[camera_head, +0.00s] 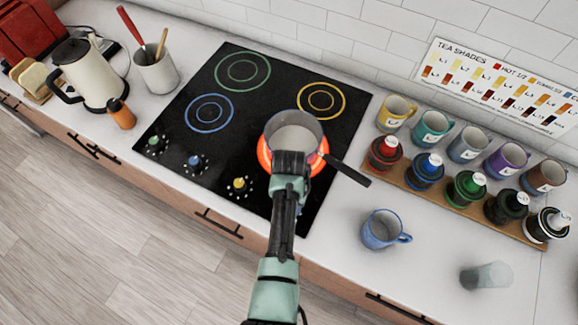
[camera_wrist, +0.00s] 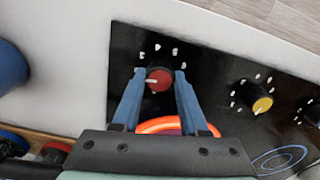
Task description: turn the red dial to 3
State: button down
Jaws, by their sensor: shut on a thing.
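The red dial (camera_wrist: 158,80) shows in the wrist view on the black cooktop, between the two blue fingers of my gripper (camera_wrist: 160,73). The fingers are shut on it, one on each side. A short white pointer on its face points to the left in that view. Pale marks surround it, too small to read for certain. In the head view my arm hides the dial. There a pot (camera_head: 295,130) with a dark handle stands on the glowing red-orange burner (camera_head: 264,154), just beyond my gripper.
A yellow dial (camera_wrist: 262,105) sits beside the red one. Blue (camera_head: 195,161) and green (camera_head: 154,141) dials are farther left.

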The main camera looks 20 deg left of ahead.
jog(key=m, duration=0.3)
jog(key=shift+m, duration=0.4)
jog(key=shift+m+p, duration=0.35)
jog(key=shift+m, duration=1.55)
jog(key=shift+c, duration=2.2)
grip_release()
jog(key=shift+r, duration=0.1)
notch_tip(320, 180, up, 13)
jog(key=b, duration=0.1)
